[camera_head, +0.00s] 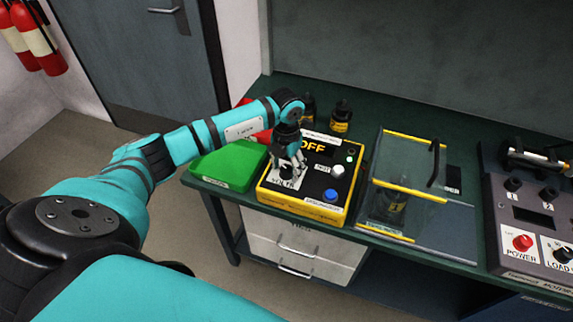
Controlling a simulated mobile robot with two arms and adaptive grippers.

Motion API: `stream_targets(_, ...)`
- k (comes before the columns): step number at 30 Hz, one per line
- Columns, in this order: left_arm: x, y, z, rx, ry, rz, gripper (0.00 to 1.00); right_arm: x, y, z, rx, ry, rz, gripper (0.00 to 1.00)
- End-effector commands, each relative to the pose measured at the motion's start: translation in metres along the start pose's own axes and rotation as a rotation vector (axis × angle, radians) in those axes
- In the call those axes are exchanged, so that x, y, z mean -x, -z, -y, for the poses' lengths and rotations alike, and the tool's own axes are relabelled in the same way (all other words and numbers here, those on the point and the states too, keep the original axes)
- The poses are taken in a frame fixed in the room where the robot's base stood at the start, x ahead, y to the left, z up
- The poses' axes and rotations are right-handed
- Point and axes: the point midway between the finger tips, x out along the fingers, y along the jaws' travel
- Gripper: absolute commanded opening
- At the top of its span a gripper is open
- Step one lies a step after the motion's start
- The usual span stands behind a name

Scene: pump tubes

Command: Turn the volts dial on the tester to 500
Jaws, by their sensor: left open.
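The tester (323,205) is a yellow box with a black top panel on the green bench. Its display (314,147) reads OFF. The volts dial (286,172) is at the panel's left, on a white label marked VOLTS. My left gripper (288,168) is over the dial, pointing down, with its fingers open around or just above it. I cannot tell whether they touch it. The gripper hides most of the dial, so its setting cannot be read. A white knob (338,171) and a blue button (330,195) are on the panel's right side. My right gripper is not in view.
A green bin (228,164) stands left of the tester, with something red behind it. Small dark bottles (341,116) stand behind. A clear yellow-edged guard box (402,182) is to the right, then a grey control unit (535,225) with a red POWER knob. Drawers (300,245) are below.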

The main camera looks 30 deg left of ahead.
Motion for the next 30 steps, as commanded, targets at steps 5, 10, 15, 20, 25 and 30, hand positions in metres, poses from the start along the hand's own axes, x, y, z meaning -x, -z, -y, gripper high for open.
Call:
stream_targets(5, -0.003, 0.000, 0.000, 0.000, -0.001, 0.001, 0.57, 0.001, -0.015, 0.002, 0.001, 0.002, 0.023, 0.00)
stream_targets(10, -0.002, 0.000, 0.000, 0.000, 0.000, 0.001, 0.52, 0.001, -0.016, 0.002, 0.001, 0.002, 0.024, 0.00)
stream_targets(15, -0.002, 0.000, 0.000, 0.000, 0.000, 0.001, 0.30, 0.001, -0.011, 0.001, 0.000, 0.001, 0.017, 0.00)
stream_targets(20, -0.002, 0.000, 0.000, 0.000, 0.000, 0.001, 0.09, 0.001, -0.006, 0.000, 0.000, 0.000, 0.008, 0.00)
stream_targets(25, -0.002, 0.000, 0.000, -0.002, 0.000, 0.001, 0.02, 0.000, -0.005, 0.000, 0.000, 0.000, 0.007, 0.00)
stream_targets(30, -0.003, -0.001, 0.000, -0.032, 0.000, 0.003, 0.02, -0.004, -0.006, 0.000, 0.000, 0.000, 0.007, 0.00)
